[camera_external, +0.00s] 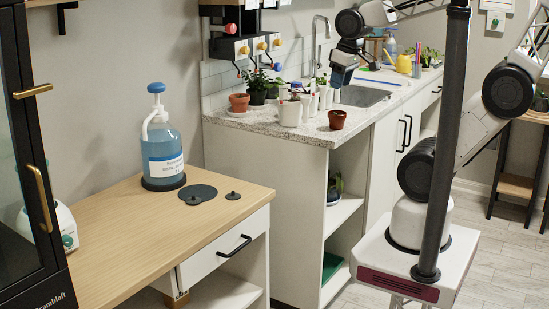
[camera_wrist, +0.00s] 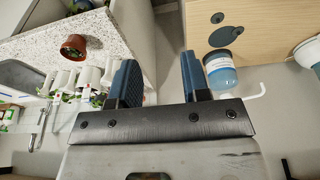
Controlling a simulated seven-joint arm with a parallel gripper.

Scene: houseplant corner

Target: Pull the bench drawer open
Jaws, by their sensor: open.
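The wooden-topped bench (camera_external: 110,245) is at the left in the external view. Its white drawer (camera_external: 205,259) has a black bar handle (camera_external: 234,246) and looks shut beneath the bench top. My gripper (camera_external: 339,88) is above the stone counter by the sink, far from the handle, to its upper right in the picture. In the wrist view my gripper (camera_wrist: 158,66) has its two blue fingers apart with nothing between them. The wrist view shows the bench top (camera_wrist: 275,25) at upper right; I cannot make out the drawer handle there.
A blue-liquid pump bottle (camera_external: 163,150) and dark discs (camera_external: 198,193) stand on the bench. The stone counter (camera_external: 260,121) holds a terracotta pot (camera_external: 337,120), white cups (camera_external: 290,113) and plants. A dark post (camera_external: 449,140) stands at right. Floor shows at lower right.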

